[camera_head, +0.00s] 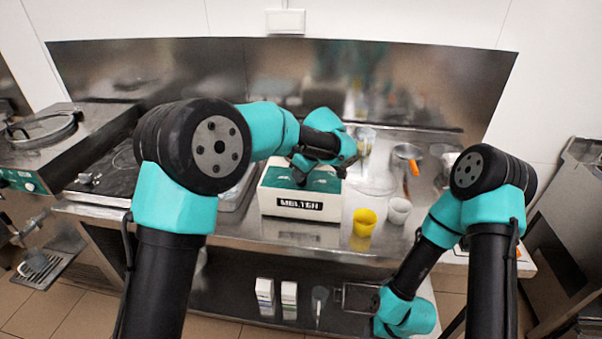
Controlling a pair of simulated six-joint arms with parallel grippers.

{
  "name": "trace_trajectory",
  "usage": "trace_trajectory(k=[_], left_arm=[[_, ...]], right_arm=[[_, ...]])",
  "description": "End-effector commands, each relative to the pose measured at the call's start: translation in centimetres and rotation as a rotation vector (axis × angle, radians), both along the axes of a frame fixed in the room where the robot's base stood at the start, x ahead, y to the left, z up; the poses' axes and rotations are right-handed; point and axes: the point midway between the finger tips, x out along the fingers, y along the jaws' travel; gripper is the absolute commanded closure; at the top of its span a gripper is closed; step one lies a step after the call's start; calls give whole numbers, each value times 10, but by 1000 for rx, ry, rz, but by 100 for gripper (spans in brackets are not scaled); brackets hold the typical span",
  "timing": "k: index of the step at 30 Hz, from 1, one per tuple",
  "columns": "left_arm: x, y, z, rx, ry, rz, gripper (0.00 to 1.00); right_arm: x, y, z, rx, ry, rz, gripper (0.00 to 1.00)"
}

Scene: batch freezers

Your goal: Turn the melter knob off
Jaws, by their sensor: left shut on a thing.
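The melter (299,206) is a white box with a dark green top and a black label on its front, on the steel counter. My left gripper (318,174) is over the top of the melter, reaching down to it. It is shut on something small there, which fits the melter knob. The knob itself is hidden behind the gripper, so its setting cannot be read. My right arm hangs low at the right, in front of the counter, and its gripper end (358,298) is dark and unclear.
A yellow cup (364,222) and a white cup (399,211) stand close to the right of the melter. A steel pan with an orange handle (414,168) is farther back. Cartons (289,299) stand on the lower shelf. A lidded machine (48,130) is at the left.

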Motion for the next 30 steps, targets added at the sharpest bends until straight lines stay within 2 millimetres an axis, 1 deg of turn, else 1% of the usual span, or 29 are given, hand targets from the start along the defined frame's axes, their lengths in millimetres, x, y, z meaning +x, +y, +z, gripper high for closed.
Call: trace_trajectory(k=[1, 9, 21, 22, 30], left_arm=[[-2, -1, -5, 2, 10, 24, 100], [-2, 0, -5, 2, 10, 105, 100], [-2, 0, -5, 2, 11, 114, 100], [-2, 0, -5, 2, 11, 114, 84], [-2, 0, -6, 3, 12, 113, 60]], right_arm=[[0, 0, 0, 0, 0, 0, 49], [0, 0, 0, 0, 0, 0, 49], [0, 0, 0, 0, 0, 0, 49], [0, 0, 0, 0, 0, 0, 49], [0, 0, 0, 0, 0, 0, 49]])
